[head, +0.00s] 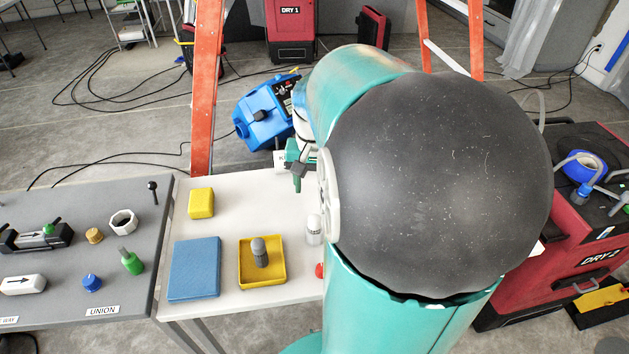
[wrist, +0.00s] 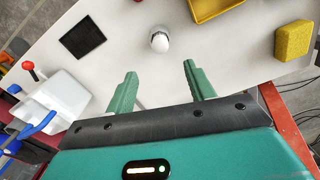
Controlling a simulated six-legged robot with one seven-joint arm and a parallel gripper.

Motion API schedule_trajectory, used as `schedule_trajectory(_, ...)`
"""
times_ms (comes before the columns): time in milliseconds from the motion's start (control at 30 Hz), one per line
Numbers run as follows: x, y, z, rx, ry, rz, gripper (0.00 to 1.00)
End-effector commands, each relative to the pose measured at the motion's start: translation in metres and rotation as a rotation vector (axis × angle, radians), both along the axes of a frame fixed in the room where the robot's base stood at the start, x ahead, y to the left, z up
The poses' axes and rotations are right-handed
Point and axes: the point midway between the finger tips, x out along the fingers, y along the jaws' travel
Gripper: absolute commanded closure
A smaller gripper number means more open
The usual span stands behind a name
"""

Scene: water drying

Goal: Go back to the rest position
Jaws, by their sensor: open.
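My gripper (wrist: 160,85) is open and empty in the wrist view, its two green fingers spread apart above the white table (wrist: 235,62). A white and grey cylinder (wrist: 160,40) stands on the table beyond the fingertips, roughly between them and apart from them. In the head view, my gripper (head: 298,172) shows in part over the table's back edge. The rest of it is hidden behind my large teal and black arm. The white cylinder (head: 314,230) stands just left of the arm in that view.
On the table are a yellow sponge (head: 201,203), a blue cloth (head: 194,268) and a yellow tray (head: 246,278) holding a grey-topped piece (head: 261,252). A grey table (head: 70,215) with fittings adjoins at left. Orange ladder legs (head: 206,90), a blue machine (head: 262,115) and a red dryer (head: 590,230) stand around.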

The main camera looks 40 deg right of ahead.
Motion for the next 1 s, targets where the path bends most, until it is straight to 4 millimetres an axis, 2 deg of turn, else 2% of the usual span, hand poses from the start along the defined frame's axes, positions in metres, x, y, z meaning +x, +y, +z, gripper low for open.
schedule_trajectory(733, 0.001, 0.004, 0.006, -0.004, -0.006, 0.012, 0.46)
schedule_trajectory(867, 0.005, 0.029, 0.019, -0.030, -0.047, 0.094, 0.46)
schedule_trajectory(1000, 0.005, 0.082, 0.041, -0.079, -0.135, 0.269, 0.46)
